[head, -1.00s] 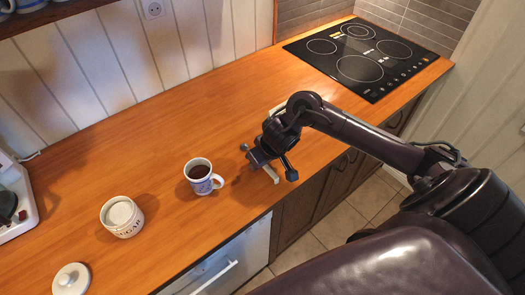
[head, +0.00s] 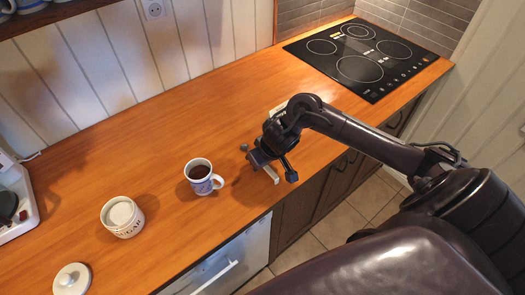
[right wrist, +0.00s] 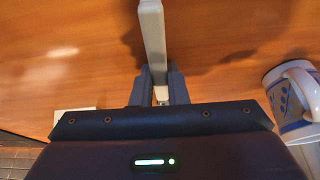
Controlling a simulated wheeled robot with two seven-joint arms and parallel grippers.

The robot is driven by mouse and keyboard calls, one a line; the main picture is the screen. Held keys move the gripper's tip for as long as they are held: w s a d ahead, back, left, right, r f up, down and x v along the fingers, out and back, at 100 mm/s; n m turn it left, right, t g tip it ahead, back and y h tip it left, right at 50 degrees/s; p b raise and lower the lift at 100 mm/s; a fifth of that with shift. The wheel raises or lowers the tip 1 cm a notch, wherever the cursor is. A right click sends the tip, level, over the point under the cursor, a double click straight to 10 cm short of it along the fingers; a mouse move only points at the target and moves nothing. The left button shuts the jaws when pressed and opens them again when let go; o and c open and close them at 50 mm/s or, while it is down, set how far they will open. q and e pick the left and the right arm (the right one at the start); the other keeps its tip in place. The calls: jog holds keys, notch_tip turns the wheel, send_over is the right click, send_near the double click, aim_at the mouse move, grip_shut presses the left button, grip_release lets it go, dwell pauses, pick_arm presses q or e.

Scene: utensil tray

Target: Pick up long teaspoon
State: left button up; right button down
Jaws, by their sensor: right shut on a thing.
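My right gripper (head: 268,160) is over the wooden counter, just right of the mug. In the right wrist view its fingers (right wrist: 160,88) are shut on a long, narrow, pale grey piece (right wrist: 153,35), seemingly the handle of the long teaspoon. The same pale piece shows in the head view (head: 273,173), pointing toward the counter's front edge. Dark shadows lie on the wood beside the handle. I cannot tell how high it is held. My left gripper is not in view.
A blue-and-white mug (head: 203,177) with dark liquid stands close left of the gripper. A sugar jar (head: 122,220) and a round lid (head: 71,279) are farther left. A black hob (head: 368,58) is at the upper right. The counter behind the mug is clear.

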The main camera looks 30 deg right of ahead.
jog(key=shift+r, duration=0.45)
notch_tip(320, 180, up, 20)
jog(key=p, duration=0.9)
jog(key=shift+f, duration=0.15)
